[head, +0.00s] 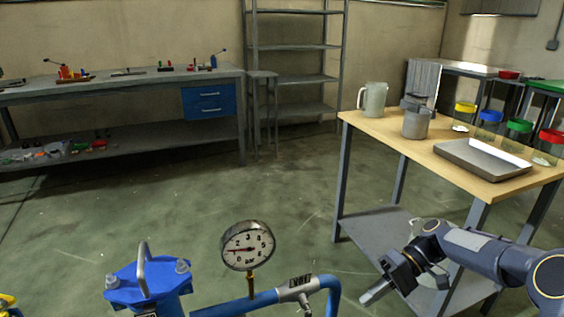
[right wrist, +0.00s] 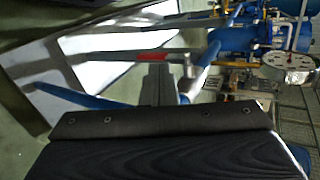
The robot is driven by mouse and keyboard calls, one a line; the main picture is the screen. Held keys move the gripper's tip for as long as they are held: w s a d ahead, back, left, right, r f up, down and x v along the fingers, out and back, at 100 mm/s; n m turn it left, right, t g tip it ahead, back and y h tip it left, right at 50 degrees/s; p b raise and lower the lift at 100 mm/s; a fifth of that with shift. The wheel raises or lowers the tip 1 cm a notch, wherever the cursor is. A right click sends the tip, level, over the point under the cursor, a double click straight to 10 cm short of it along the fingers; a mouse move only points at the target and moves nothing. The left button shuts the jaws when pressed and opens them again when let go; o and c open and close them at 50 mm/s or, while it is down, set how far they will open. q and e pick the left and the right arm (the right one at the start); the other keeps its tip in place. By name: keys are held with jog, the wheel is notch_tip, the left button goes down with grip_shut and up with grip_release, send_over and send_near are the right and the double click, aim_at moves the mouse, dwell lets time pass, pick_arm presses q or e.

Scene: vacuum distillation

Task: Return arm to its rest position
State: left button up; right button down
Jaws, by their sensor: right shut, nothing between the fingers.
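My right arm comes in from the right in the head view. Its gripper (head: 372,295) is shut and empty, pointing down and to the left, to the right of the blue pipework. In the right wrist view the shut fingers (right wrist: 158,85) show above the dark gripper body. A pressure gauge (head: 247,246) stands on the blue pipe (head: 252,302), with a valve handle (head: 296,287) beside it. The gauge also shows at the right of the right wrist view (right wrist: 290,62). My left gripper is not in view.
A wooden-topped table (head: 425,150) with a jug (head: 373,98), a grey container (head: 416,122) and a metal tray (head: 470,160) stands behind my right arm. A blue capped vessel (head: 147,285) is at the front left. A workbench (head: 120,82) and shelves (head: 296,47) stand farther back. Open floor lies between.

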jog(key=s+r+m+t+h, duration=0.2)
jog(key=s+r+t+h, duration=0.4)
jog(key=s, duration=0.5)
jog(key=s+m+t+h, duration=0.2)
jog(key=s+m+t, duration=0.15)
jog(key=s, duration=0.85)
notch_tip(320, 180, up, 28)
jog(key=n+p, duration=0.1)
jog(key=p, duration=2.8)
jog(key=shift+w+t, duration=0.15)
jog(key=shift+t, duration=0.2)
